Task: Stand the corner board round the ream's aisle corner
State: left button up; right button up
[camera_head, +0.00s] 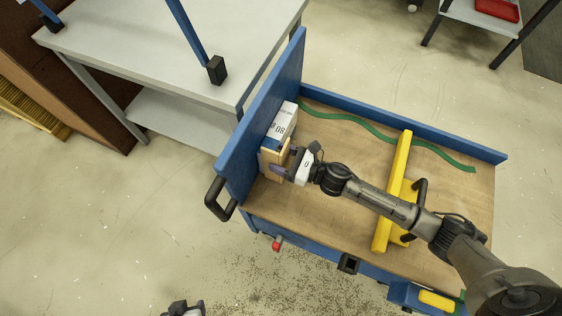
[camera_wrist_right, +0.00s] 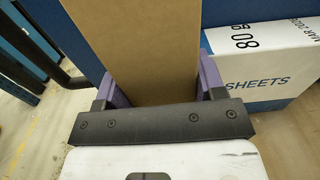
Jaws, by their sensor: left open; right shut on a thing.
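The corner board (camera_head: 271,163) is a tan cardboard piece near the cart's end panel. My right gripper (camera_head: 290,165) is shut on it. In the right wrist view the board (camera_wrist_right: 135,45) stands between the purple fingers, its lower edge hidden by the gripper. The ream (camera_head: 284,121) is a white and blue printed box on the cart deck against the end panel. In the right wrist view the ream (camera_wrist_right: 265,65) is just right of the board. Whether they touch, I cannot tell. My left gripper (camera_head: 185,308) is partly seen at the bottom edge, open, away from the cart.
The blue cart's wooden deck (camera_head: 335,205) carries a yellow bar (camera_head: 394,190) and a green wavy strip (camera_head: 445,158). The tall blue end panel (camera_head: 262,115) with a black handle (camera_head: 217,202) stands close to the board. A grey table (camera_head: 150,45) is behind it.

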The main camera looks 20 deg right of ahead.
notch_tip(320, 180, down, 3)
jog(key=shift+a+r+b, duration=0.1)
jog(key=shift+r+b, duration=0.1)
jog(key=shift+b, duration=0.1)
jog(key=shift+f, duration=0.15)
jog(key=o, duration=0.9)
jog(key=shift+o, duration=0.2)
